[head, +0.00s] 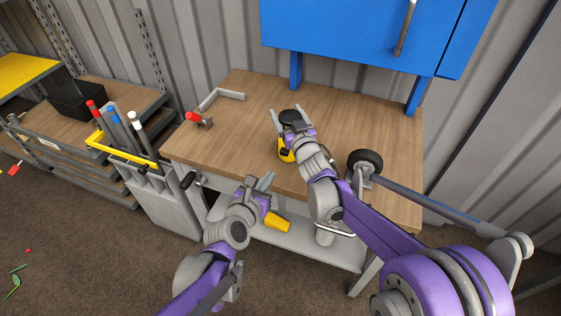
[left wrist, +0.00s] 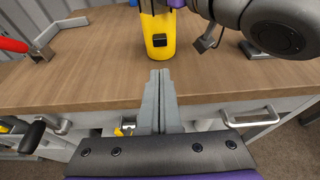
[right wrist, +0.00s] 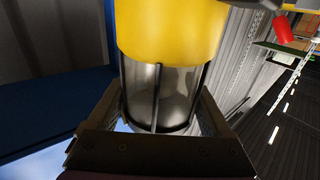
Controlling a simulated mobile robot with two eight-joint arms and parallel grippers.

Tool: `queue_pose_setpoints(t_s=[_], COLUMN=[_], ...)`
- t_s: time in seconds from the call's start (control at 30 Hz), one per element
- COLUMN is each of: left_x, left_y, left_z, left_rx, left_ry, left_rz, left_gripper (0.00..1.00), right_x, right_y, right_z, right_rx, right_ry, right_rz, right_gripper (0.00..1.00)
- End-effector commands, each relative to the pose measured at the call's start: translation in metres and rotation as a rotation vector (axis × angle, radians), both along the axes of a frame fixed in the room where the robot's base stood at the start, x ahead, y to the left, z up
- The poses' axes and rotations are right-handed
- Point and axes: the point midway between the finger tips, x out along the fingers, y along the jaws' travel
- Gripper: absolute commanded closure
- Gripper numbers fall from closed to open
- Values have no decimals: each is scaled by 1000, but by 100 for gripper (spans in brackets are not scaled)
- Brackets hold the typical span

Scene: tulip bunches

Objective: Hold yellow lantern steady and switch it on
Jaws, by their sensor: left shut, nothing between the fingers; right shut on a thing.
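The yellow lantern (head: 286,154) stands upright on the wooden workbench, largely hidden by my right arm in the head view; its black top (head: 290,116) shows. The left wrist view shows its yellow base (left wrist: 156,25) with a dark square button (left wrist: 159,40) facing me. My right gripper (head: 289,113) is shut on the lantern, its fingers on either side of the clear barred section (right wrist: 175,97) in the right wrist view. My left gripper (head: 268,177) is shut and empty in front of the bench edge; its fingertips (left wrist: 160,73) point at the base, just short of it.
A red-handled clamp (head: 200,119) sits at the bench's left corner. A black wheel (head: 365,160) is at the right front. A blue cabinet (head: 360,35) hangs behind. A yellow object (head: 277,222) lies on the lower shelf. The bench top (head: 240,120) left of the lantern is clear.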

Motion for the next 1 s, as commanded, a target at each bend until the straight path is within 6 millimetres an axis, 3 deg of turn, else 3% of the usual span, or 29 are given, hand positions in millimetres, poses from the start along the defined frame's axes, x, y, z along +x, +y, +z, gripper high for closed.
queue_pose_setpoints(t_s=[0.23, 0.7, 1.0], left_x=[13, 79, 90], left_y=[-4, -26, -29], left_z=[-5, -29, -33], left_rx=[4, 4, 3], left_ry=[-1, -3, -2], left_rz=[-1, -1, 0], left_gripper=[100, 100, 100], right_x=[0, 0, 0], right_y=[0, 0, 0], right_z=[0, 0, 0], right_rx=[0, 0, 0], right_ry=[0, 0, 0], right_rz=[0, 0, 0], right_gripper=[93, 93, 93])
